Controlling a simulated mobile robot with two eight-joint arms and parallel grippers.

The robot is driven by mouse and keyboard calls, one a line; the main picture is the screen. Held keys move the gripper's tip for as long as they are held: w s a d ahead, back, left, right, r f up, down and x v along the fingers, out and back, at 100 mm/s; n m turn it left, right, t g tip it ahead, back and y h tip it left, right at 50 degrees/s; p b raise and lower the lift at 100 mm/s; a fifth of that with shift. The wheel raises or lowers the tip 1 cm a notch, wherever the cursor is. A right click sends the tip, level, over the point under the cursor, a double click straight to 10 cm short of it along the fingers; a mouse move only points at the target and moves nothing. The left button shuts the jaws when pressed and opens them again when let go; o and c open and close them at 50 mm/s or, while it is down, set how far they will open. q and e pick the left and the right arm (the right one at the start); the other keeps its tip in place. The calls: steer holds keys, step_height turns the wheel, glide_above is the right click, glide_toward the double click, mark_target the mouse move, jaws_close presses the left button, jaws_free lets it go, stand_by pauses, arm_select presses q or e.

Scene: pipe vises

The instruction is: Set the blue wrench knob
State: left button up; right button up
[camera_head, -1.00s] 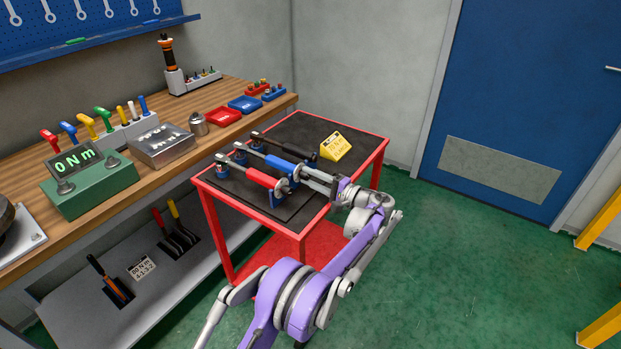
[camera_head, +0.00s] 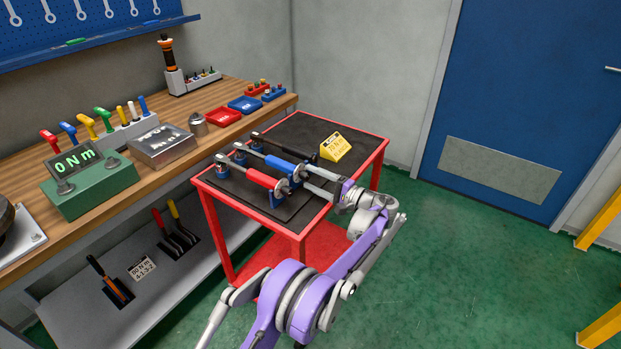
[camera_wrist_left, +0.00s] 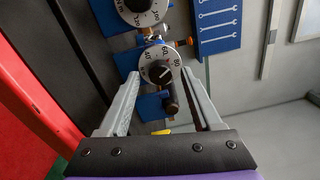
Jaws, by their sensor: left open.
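The blue wrench (camera_head: 282,164) lies between the red wrench (camera_head: 262,178) and the black wrench (camera_head: 289,147) in holders on a small red-framed table (camera_head: 320,224). My left gripper (camera_head: 308,179) is at the near end of the blue wrench, open. In the left wrist view a round numbered dial knob (camera_wrist_left: 159,66), which appears to be the blue wrench's, lies ahead between the open fingers (camera_wrist_left: 164,92). The fingers do not visibly touch it. A second dial (camera_wrist_left: 142,9) shows at the top. My right gripper is out of view.
A yellow sign block (camera_head: 335,148) stands on the black mat behind the wrenches. A wooden workbench (camera_head: 150,182) on the left carries a green torque display (camera_head: 88,184) reading 0 Nm.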

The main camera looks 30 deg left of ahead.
arm_select(q)
steer(key=d, duration=0.9)
steer(key=shift+s+d+f, duration=0.15)
steer(key=shift+s+d, duration=0.25)
